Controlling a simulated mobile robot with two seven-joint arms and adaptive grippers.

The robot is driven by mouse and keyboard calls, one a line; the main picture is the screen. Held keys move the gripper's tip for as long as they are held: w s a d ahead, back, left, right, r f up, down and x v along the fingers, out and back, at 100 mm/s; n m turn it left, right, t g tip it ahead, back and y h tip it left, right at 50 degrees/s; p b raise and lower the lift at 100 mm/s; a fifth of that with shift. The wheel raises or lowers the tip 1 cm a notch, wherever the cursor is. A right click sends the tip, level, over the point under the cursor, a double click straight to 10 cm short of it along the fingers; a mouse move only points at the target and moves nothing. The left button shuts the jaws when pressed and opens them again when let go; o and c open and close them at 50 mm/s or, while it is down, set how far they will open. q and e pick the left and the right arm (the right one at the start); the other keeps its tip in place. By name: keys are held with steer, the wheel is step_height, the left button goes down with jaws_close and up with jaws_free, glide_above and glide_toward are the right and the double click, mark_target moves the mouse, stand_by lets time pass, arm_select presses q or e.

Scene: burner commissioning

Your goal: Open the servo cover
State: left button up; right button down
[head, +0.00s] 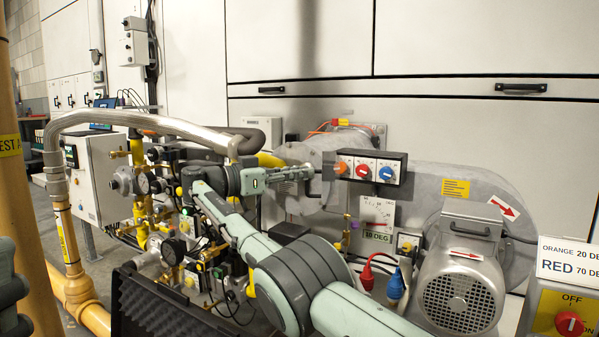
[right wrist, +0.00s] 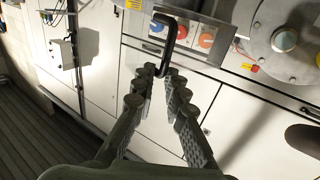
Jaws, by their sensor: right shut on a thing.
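My right gripper (head: 306,173) is shut on a thin black bent rod (head: 318,183), which looks like a hooked key or tool. In the right wrist view the rod (right wrist: 168,42) sticks out beyond the fingertips (right wrist: 163,72). The gripper is just left of a black-framed panel with three knobs (head: 371,167), orange, red and blue. The panel also shows in the right wrist view (right wrist: 182,38), behind the rod. I cannot tell whether the rod touches anything. No part is clearly marked as the servo cover. My left gripper does not show.
A grey blower housing (head: 480,190) and a motor (head: 460,285) stand at the right. Brass valves and gauges (head: 143,183) crowd the left, under a braided hose (head: 150,122). Red (head: 367,276) and blue (head: 396,287) plugs hang below the panel. A switch box (head: 567,315) is at the right edge.

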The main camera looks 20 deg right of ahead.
steer(key=c, duration=1.9)
jaws_free()
steer(key=shift+w+d+r+t, duration=0.4)
steer(key=shift+w+d+r, duration=0.15)
steer(key=shift+w+d, duration=0.05)
steer(key=shift+c, duration=0.2)
steer(key=o, duration=0.3)
steer(key=shift+w+d+f, duration=0.1)
steer(key=shift+d+f, duration=0.1)
steer(key=shift+d, duration=0.05)
steer(key=shift+a, duration=0.1)
